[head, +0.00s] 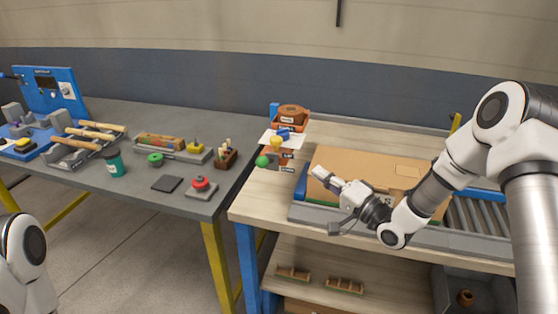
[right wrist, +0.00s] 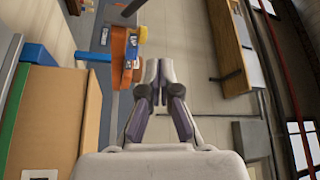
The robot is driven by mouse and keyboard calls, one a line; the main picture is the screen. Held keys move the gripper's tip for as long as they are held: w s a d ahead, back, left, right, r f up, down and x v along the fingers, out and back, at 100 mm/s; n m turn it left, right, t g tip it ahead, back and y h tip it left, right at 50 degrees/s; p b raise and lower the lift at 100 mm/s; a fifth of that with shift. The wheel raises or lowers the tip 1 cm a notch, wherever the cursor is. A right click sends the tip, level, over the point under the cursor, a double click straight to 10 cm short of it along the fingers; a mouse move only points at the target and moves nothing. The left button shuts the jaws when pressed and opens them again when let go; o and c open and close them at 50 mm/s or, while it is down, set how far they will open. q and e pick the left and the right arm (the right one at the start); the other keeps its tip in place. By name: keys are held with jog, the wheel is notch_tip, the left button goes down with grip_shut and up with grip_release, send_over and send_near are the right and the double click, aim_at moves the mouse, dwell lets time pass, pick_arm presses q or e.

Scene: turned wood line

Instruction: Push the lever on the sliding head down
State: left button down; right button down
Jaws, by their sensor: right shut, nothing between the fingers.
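A blue machine (head: 40,152) with grey blocks stands at the far left of the grey bench in the head view. One grey block (head: 61,120) stands near its right end. I cannot tell for certain which part is the sliding head, and its lever is too small to make out. My right gripper (head: 319,174) is shut and empty over the right bench, in front of the cardboard box and far from the blue machine. Its closed fingers also show in the right wrist view (right wrist: 155,84). My left gripper is out of view.
A cardboard box (head: 365,168) lies on the roller conveyor (head: 478,215). An orange bin (head: 292,113) stands behind my right gripper. The grey bench (head: 135,195) holds wooden-handled tools, a teal cup (head: 115,163) and a red button (head: 200,184). A floor gap separates the benches in front.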

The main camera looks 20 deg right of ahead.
aim_at(266, 161)
jog(key=w+a+r+p, duration=0.1)
jog(key=w+a+p, duration=0.3)
jog(key=w+a, duration=0.3)
jog(key=shift+w+a, duration=0.25)
jog(key=shift+a, duration=0.55)
jog(key=shift+d, duration=0.1)
jog(key=shift+f, duration=0.1)
